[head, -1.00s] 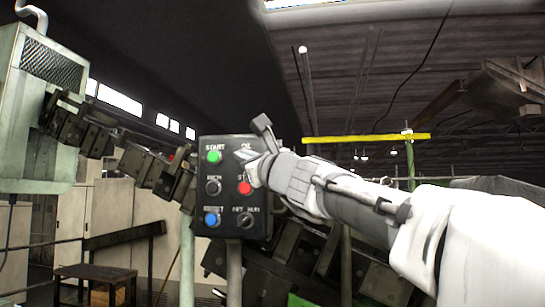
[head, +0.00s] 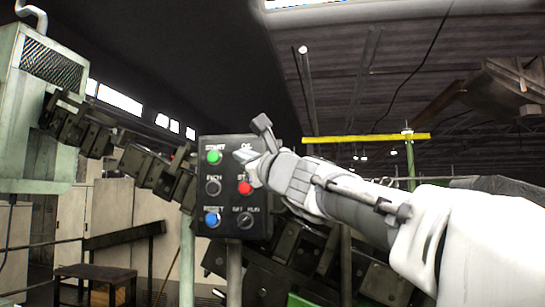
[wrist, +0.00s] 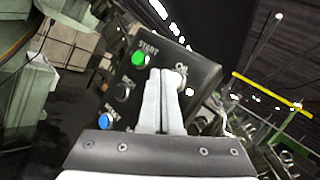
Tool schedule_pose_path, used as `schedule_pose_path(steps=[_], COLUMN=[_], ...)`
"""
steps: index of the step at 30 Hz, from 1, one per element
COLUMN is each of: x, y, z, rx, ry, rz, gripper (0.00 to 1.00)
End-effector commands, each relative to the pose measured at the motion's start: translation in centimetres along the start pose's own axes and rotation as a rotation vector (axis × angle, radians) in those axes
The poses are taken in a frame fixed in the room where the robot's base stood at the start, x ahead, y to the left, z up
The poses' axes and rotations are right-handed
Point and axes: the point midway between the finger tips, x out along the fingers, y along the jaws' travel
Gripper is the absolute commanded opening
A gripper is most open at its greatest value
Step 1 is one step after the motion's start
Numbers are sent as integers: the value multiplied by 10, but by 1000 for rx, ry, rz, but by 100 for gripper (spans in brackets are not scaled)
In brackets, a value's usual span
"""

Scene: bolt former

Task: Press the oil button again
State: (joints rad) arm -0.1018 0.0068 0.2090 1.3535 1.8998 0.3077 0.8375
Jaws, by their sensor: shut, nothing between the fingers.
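The black control panel (head: 228,222) stands upright on a post in the middle of the head view. I cannot tell whether the tips touch the button.
The panel also has a green start button (head: 214,157), a black inch button (head: 213,187), a red stop button (head: 245,188), a blue reset button (head: 212,219) and a selector switch (head: 245,220). Machinery stands behind.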

Motion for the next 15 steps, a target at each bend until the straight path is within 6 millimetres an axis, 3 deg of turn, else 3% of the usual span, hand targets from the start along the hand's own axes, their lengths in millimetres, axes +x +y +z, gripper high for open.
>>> schedule_pose_path(steps=[15], x=[6], y=[-4], z=[-5], rx=[0], ry=[1], rz=[0], gripper=[0])
